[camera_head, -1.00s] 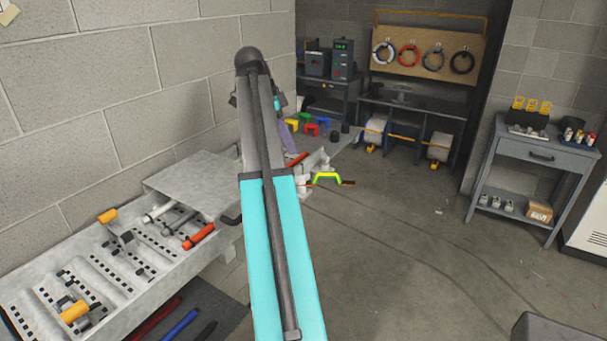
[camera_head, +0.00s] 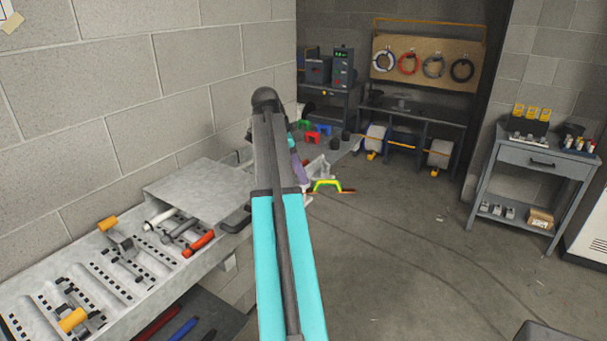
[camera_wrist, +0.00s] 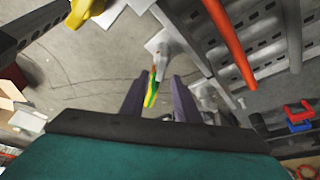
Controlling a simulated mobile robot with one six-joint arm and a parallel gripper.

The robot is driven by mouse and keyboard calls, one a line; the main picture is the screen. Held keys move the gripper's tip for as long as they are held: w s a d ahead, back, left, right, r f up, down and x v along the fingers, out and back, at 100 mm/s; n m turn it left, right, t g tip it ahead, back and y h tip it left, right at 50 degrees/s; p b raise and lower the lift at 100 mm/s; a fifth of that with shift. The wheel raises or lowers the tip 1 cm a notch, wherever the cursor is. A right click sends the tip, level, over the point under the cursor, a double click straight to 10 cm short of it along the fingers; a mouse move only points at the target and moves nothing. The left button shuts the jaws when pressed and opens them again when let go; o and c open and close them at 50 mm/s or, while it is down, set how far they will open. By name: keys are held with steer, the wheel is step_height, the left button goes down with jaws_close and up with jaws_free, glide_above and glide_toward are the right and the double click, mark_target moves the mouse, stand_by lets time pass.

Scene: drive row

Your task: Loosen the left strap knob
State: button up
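A yellow and green arched strap (camera_head: 327,186) shows just right of my arm in the head view, beside pale parts at the end of the bench. In the wrist view a yellow and green piece (camera_wrist: 152,90) lies in the gap between my fingers, with a grey-white part (camera_wrist: 158,45) beyond it. My gripper (camera_wrist: 160,97) has two purple fingers standing well apart, with clear space around the piece. Whether they touch anything cannot be told. In the head view my arm hides most of this area. I cannot make out which part is the left strap knob.
The bench (camera_head: 35,275) along the wall carries slotted plates, orange-handled clamps (camera_head: 73,319) and a red-handled tool (camera_head: 198,243). Red, green and blue clips (camera_head: 313,137) stand beyond my arm. A grey side table (camera_head: 540,160) is at right. The floor between is free.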

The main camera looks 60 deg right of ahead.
steer(key=shift+x, duration=0.9)
jaws_close()
